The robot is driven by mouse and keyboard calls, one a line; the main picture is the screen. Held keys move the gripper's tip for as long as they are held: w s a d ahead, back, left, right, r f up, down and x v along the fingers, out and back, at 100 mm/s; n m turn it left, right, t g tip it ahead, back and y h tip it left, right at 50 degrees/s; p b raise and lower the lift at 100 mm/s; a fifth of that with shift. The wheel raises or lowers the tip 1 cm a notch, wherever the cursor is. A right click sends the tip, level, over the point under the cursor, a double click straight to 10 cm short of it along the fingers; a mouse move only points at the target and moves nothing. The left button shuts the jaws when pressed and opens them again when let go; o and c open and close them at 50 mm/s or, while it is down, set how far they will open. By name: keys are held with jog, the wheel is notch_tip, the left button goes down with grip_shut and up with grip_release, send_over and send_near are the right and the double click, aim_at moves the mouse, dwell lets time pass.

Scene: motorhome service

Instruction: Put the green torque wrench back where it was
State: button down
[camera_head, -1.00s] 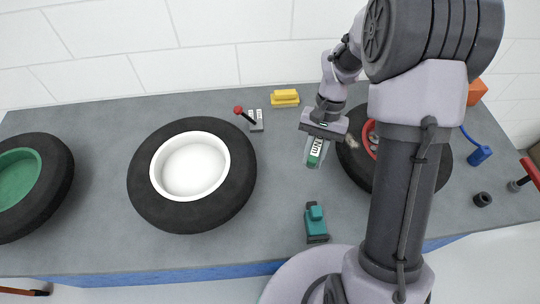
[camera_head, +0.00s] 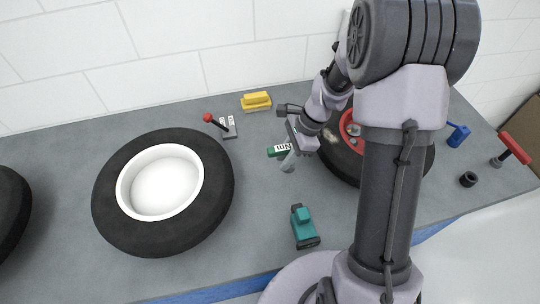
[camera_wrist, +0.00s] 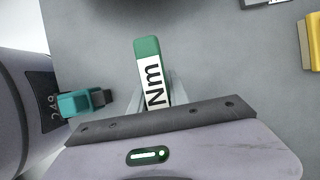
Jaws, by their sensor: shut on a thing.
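The green torque wrench (camera_head: 279,150) has a white label reading "Nm". My gripper (camera_head: 289,160) is shut on it and holds it over the grey bench, between the white-rimmed tyre and the red-rimmed tyre. In the wrist view the wrench (camera_wrist: 150,75) sticks out from between the fingers of my gripper (camera_wrist: 158,100), label facing the camera. The rest of the wrench is hidden by the gripper. I cannot tell the exact height above the bench.
A white-rimmed tyre (camera_head: 110,205) lies left; a red-rimmed tyre (camera_head: 345,165) is partly behind my arm. A teal tool (camera_head: 304,228) stands near the front edge. A red-knobbed lever (camera_head: 228,127) and yellow object (camera_head: 256,101) are at the back. Bare bench (camera_head: 255,205) lies between.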

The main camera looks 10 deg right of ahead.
jog(key=w+a, duration=0.1)
jog(key=w, duration=0.2)
jog(key=w+a+b, duration=0.1)
jog(key=w, duration=0.1)
jog(key=shift+w+a+f, duration=0.2)
jog(key=shift+a+f, duration=0.15)
jog(key=f+b, duration=0.2)
jog(key=f, duration=0.1)
jog(key=shift+w+a+f+b, duration=0.2)
jog(key=shift+w+f+b, duration=0.15)
jog(key=shift+f+b, duration=0.05)
jog(key=shift+r, duration=0.2)
jog(key=shift+f, duration=0.2)
jog(key=c, duration=1.3)
grip_release()
jog(key=shift+o, duration=0.2)
jog(key=shift+r, duration=0.1)
